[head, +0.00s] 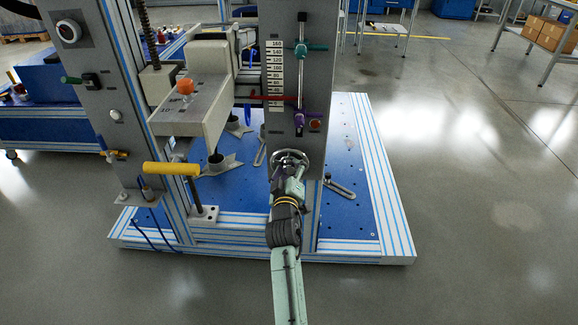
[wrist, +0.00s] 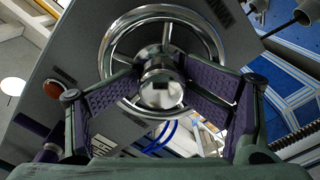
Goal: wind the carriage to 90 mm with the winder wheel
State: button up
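The winder wheel is a chromed rim with spokes and a round hub, low on the grey column; it shows in the head view (head: 304,157) and the wrist view (wrist: 160,84). My gripper (head: 290,165) reaches the wheel from the front. In the wrist view its purple-padded fingers (wrist: 161,80) stand on either side of the hub, very close to it; I cannot tell whether they press on it. A number scale (head: 275,60) runs down the column, with 160 at its top. A red pointer (head: 272,97) lies across its lower part; its exact reading is too small to tell.
A teal handle (head: 310,48) and a purple lever (head: 299,118) sit on the column above the wheel. A grey beam (head: 190,110) with an orange knob and a yellow-padded bar (head: 171,168) are at left.

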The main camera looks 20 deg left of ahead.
jog(key=shift+p+v, duration=0.7)
jog(key=shift+v, duration=2.15)
jog(key=shift+r+n+p, duration=0.25)
jog(key=shift+n+p, duration=0.75)
jog(key=shift+p, duration=0.15)
jog(key=n+p, duration=0.3)
jog(key=shift+n, duration=0.4)
jog(key=shift+f+n+p, duration=0.1)
jog(key=shift+n+p, duration=0.55)
jog(key=shift+n, duration=0.45)
jog(key=shift+f+n, duration=0.2)
jog(key=shift+n, duration=0.1)
